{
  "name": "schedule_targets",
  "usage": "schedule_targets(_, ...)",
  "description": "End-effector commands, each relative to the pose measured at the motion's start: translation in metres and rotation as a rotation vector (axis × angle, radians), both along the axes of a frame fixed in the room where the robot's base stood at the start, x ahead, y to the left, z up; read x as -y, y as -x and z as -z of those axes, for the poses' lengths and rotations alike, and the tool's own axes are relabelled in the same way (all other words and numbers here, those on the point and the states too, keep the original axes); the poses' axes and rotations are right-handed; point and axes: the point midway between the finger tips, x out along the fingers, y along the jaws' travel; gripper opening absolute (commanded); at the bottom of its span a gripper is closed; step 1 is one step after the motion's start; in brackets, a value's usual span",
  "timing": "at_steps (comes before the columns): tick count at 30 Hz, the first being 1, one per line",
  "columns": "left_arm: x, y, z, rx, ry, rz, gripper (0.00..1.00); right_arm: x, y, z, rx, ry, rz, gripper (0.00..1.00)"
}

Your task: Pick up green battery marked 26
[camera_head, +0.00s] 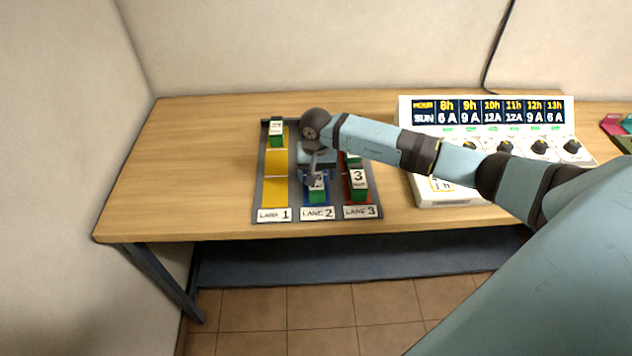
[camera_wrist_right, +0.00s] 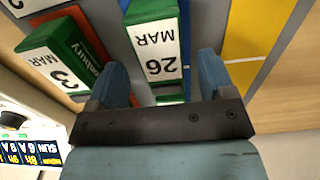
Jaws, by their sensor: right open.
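The green battery marked 26 (camera_wrist_right: 155,45) has a white label reading 26 MAR and lies between my right gripper's fingers (camera_wrist_right: 160,72) in the right wrist view. In the head view a green battery (camera_head: 317,194) stands at the front of the blue lane 2; its label is partly hidden by my right gripper (camera_head: 315,176), and it appears to be the same one. The right gripper is open, over the battery, with one finger on each side; I cannot tell whether they touch it. My left gripper is not in view.
The lane tray (camera_head: 293,205) has three lanes. A green battery marked 3 (camera_head: 358,183) stands close by in red lane 3, with another behind it. One more (camera_head: 276,130) stands at the back of yellow lane 1. A white panel with knobs (camera_head: 452,195) stands right. The table's left is clear.

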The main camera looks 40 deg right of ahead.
Motion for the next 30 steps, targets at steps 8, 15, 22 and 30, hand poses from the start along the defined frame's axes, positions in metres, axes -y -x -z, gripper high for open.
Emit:
schedule_targets(8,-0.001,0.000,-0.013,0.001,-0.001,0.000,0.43,-0.001,-0.001,0.037,-0.003,-0.003,0.001,0.76)
schedule_targets(15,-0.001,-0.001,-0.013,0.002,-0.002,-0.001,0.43,0.000,-0.001,0.040,0.001,-0.001,0.000,0.76)
schedule_targets(22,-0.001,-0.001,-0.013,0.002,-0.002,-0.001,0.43,0.000,-0.001,0.040,0.000,-0.001,0.000,0.30)
schedule_targets(30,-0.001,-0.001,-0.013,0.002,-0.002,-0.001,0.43,0.000,-0.002,0.039,0.001,-0.002,0.000,0.02)
